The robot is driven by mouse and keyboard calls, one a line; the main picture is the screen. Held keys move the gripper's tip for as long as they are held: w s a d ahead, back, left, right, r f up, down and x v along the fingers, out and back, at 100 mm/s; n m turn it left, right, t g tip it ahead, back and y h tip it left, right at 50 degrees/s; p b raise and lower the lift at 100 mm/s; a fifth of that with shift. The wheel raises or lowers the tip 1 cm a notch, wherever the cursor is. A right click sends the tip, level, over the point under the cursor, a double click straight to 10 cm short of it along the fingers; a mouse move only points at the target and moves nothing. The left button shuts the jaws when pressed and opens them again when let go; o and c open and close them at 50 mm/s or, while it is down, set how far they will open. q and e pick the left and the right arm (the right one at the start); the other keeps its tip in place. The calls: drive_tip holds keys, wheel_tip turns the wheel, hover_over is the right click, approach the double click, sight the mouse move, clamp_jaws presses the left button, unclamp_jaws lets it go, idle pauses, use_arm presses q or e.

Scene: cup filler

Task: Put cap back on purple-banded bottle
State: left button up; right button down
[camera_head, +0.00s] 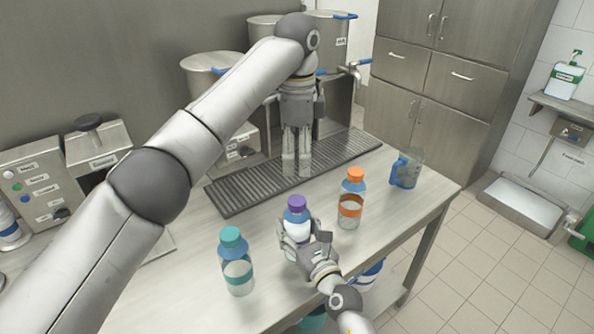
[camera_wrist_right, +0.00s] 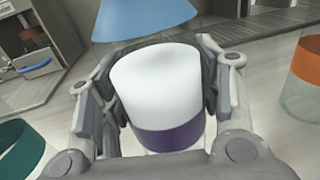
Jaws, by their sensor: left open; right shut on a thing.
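The purple-banded bottle (camera_head: 298,228) stands near the front of the steel table, with white contents and a blue shoulder. A purple cap (camera_head: 296,202) shows on top of its neck; I cannot tell how tightly it sits. My right gripper (camera_head: 308,246) is shut around the bottle's body. In the right wrist view the bottle (camera_wrist_right: 158,90) is between the fingers, its purple band (camera_wrist_right: 170,136) low; the cap is out of that view. My left gripper (camera_head: 297,167) is open and empty, fingers pointing down over the drip tray behind the bottle.
A teal-capped bottle (camera_head: 236,264) stands left of the purple one and an orange-capped bottle (camera_head: 351,200) to its right. A blue-handled jug (camera_head: 406,170) stands near the right edge. The drip tray (camera_head: 240,197) and metal pots (camera_head: 212,76) are behind.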

use_arm(q)
drive_tip(key=shift+r, duration=0.35)
use_arm(e)
drive_tip(key=shift+c, duration=1.9)
unclamp_jaws()
drive_tip(key=v, duration=1.2)
use_arm(q)
drive_tip(key=shift+f, duration=0.1)
